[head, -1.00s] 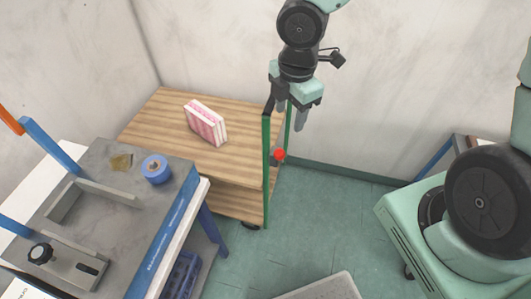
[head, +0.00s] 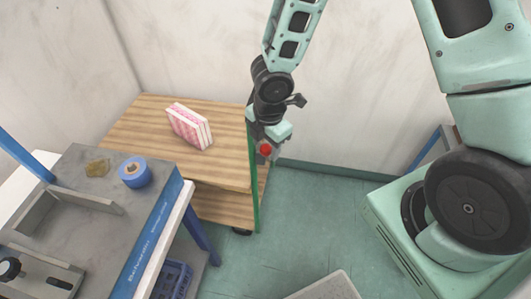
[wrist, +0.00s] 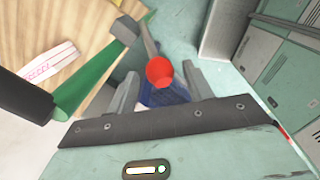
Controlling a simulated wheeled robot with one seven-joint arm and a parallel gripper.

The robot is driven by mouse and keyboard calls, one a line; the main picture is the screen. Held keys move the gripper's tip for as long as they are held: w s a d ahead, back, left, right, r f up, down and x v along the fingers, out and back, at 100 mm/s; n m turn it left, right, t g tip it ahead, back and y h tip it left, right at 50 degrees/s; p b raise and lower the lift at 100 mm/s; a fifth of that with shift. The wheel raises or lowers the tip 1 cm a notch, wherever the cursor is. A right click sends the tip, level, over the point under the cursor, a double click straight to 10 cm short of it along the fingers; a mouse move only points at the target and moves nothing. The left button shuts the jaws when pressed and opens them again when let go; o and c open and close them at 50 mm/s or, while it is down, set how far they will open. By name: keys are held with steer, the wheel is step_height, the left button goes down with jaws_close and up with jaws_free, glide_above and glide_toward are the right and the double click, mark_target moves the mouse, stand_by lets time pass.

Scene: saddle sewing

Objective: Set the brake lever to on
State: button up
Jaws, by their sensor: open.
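The brake lever is a grey rod (wrist: 150,38) with a red ball knob (wrist: 159,71), beside the green post of the wooden cart. In the head view the red knob (head: 265,150) shows at the lower front of my gripper (head: 268,142), close to the post. In the wrist view my gripper (wrist: 160,74) is open, with one finger on each side of the knob. A gap shows on both sides, and I cannot tell how deep the knob sits between the fingers. The fingers are mostly hidden in the head view.
The wooden cart (head: 225,160) carries a pink-and-white box (head: 190,126). Its green post (head: 254,185) stands right beside my gripper. A workbench (head: 100,228) with a blue tape roll (head: 135,172) is at left. Green floor (head: 310,220) is clear right of the cart.

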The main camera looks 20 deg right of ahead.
steer(key=shift+w+f, duration=0.1)
steer(key=shift+f, duration=1.05)
steer(key=shift+b, duration=0.35)
jaws_close()
steer(key=shift+f, duration=0.15)
